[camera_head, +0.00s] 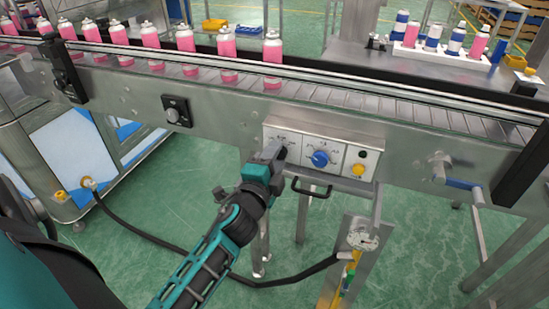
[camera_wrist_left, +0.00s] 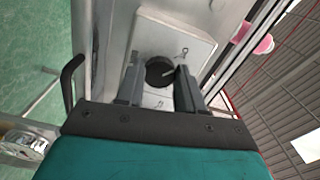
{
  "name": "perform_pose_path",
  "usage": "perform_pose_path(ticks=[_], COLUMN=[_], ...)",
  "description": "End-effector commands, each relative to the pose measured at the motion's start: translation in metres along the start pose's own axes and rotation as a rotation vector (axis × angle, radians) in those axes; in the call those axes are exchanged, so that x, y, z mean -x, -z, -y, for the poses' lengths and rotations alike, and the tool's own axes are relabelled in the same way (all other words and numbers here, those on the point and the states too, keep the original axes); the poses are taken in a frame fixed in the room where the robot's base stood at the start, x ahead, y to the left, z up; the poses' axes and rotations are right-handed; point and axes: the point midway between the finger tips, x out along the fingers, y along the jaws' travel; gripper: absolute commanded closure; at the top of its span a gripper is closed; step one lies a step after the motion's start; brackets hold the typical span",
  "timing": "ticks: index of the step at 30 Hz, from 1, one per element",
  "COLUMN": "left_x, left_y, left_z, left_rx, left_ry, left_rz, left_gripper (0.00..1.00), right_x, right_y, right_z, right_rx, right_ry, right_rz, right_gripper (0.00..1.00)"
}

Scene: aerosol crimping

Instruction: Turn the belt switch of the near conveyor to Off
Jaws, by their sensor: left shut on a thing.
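The near conveyor (camera_head: 225,110) carries a row of pink cans, and a metal control box (camera_head: 335,133) is fixed to its front side. My left gripper (camera_head: 272,152) is at the left part of this box and hides most of what is there. In the left wrist view, a round black switch knob (camera_wrist_left: 160,72) with a pale pointer line sits on a light plate, with small printed symbols near it. My left gripper (camera_wrist_left: 159,82) has one finger on each side of the knob and is shut on it. The pointer slants toward the upper right in that view. My right gripper is not in view.
A blue knob (camera_head: 320,158) and a yellow button (camera_head: 358,170) are right of my left gripper on the box. A black handle (camera_head: 312,190) sticks out below. Another dark switch (camera_head: 177,111) is on the conveyor side. A black hose (camera_head: 150,236) crosses the green floor.

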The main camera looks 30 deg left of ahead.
Motion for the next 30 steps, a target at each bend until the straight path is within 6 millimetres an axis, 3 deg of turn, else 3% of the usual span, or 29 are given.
perform_pose_path(ticks=[19, 20, 27, 30], left_x=[0.0001, 0.0001, 0.0000, 0.0000], left_y=[0.0004, 0.0004, 0.0002, 0.0001], left_z=[-0.0005, -0.0005, -0.0004, -0.0004], left_rx=[0.052, 0.052, 0.049, 0.049], left_ry=[-0.001, -0.001, -0.001, -0.001], left_rz=[-0.001, -0.001, 0.000, 0.000], left_gripper=[0.93, 0.60, 0.37, 0.37], right_x=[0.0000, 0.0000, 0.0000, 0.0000], right_y=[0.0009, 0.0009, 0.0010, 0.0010], right_z=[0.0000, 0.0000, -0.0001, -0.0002], right_rx=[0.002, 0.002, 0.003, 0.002], right_ry=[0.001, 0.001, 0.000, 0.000], right_rz=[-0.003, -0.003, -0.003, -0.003], right_gripper=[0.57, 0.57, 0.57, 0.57])
